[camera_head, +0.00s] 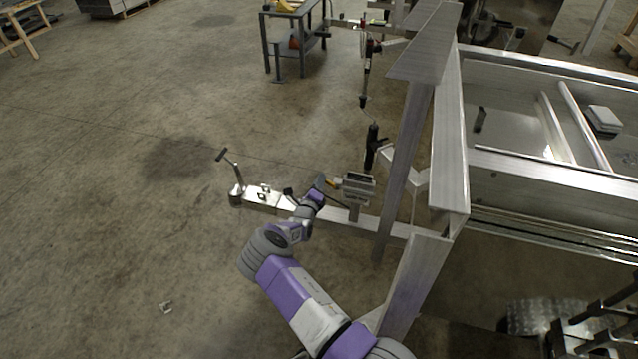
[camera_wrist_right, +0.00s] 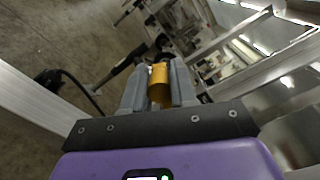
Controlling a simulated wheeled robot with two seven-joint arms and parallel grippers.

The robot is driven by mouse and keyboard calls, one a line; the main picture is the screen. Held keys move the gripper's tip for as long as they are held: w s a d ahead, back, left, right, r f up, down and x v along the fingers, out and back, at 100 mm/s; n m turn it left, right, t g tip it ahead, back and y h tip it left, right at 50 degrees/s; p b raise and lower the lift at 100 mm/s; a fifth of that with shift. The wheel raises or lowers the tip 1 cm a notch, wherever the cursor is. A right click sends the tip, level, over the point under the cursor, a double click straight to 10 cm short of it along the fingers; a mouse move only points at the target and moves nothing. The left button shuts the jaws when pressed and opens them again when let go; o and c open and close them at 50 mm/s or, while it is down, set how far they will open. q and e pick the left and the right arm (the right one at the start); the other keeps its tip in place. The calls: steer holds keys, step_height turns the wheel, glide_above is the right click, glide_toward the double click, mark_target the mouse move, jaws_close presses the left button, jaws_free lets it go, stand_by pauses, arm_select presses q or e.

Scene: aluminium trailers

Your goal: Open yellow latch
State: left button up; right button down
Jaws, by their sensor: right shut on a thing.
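The yellow latch (camera_wrist_right: 159,84) shows in the right wrist view between the two grey fingers of my right gripper (camera_wrist_right: 158,88), which is shut on it. In the head view the purple right arm reaches up from the bottom, and its gripper (camera_head: 326,186) is at the trailer's drawbar, beside a small grey box-shaped part. Only a small bit of yellow (camera_head: 331,182) shows there; the fingers hide most of the latch. My left gripper is not in view.
The aluminium trailer frame (camera_head: 450,130) with upright posts stands on the right, close to my arm. The drawbar (camera_head: 265,199) ends in a hitch with a handle (camera_head: 228,160). A dark table (camera_head: 291,17) stands at the back. The floor (camera_head: 120,220) on the left is mostly clear.

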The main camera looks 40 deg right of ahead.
stand_by(0.3)
steer(key=c, duration=0.9)
jaws_free()
steer(key=p+v, duration=0.2)
steer(key=v, duration=0.5)
steer(key=shift+s+a, duration=0.15)
steer(key=shift+a, duration=0.1)
